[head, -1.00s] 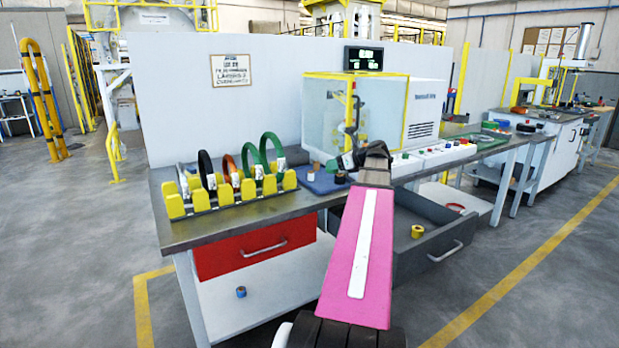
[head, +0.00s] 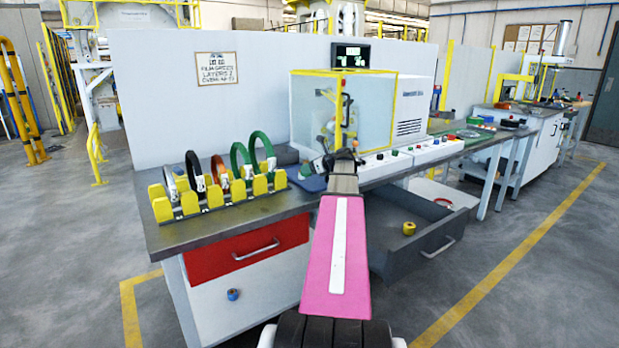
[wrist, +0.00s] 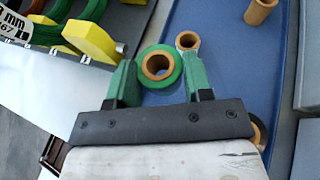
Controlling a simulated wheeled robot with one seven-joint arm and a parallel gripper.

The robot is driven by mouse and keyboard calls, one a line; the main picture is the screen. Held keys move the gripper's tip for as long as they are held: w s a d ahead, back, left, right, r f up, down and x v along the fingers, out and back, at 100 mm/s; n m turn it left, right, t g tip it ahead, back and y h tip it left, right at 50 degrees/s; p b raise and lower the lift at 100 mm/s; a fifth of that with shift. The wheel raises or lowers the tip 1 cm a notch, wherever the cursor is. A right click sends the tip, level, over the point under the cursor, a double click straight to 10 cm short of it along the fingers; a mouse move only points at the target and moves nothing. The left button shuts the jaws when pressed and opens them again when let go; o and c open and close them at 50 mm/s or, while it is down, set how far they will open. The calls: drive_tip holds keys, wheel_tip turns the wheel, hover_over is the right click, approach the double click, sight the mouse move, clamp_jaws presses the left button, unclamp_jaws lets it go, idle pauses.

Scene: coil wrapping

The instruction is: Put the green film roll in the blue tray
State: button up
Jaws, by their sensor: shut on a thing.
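The green film roll (wrist: 145,72), a green ring around a brown core, sits between the green fingertips of my gripper (wrist: 160,62) in the wrist view. My gripper is shut on it. The roll is over the left part of the blue tray (wrist: 225,45); I cannot tell whether it touches the tray floor. A brown core (wrist: 188,41) stands beside the right fingertip. In the head view the blue tray (head: 313,183) lies on the bench, partly hidden by my arm, with my gripper at it.
Another brown core (wrist: 261,10) stands farther up the tray. A yellow rack (head: 215,200) with black, orange and green rings stands left of the tray. The guarded machine (head: 345,105) is behind. An open grey drawer (head: 390,250) holding a yellow roll (head: 409,228) juts out at right.

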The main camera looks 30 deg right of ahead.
sight(310, 175)
drive_tip(key=shift+f, duration=2)
drive_tip(key=shift+f, duration=0.1)
drive_tip(key=o, duration=0.9)
drive_tip(key=shift+s+r, duration=0.15)
drive_tip(key=shift+r, duration=0.05)
drive_tip(key=v, duration=1.1)
drive_tip(key=shift+s+d+r, duration=0.1)
drive_tip(key=shift+s+d, duration=0.15)
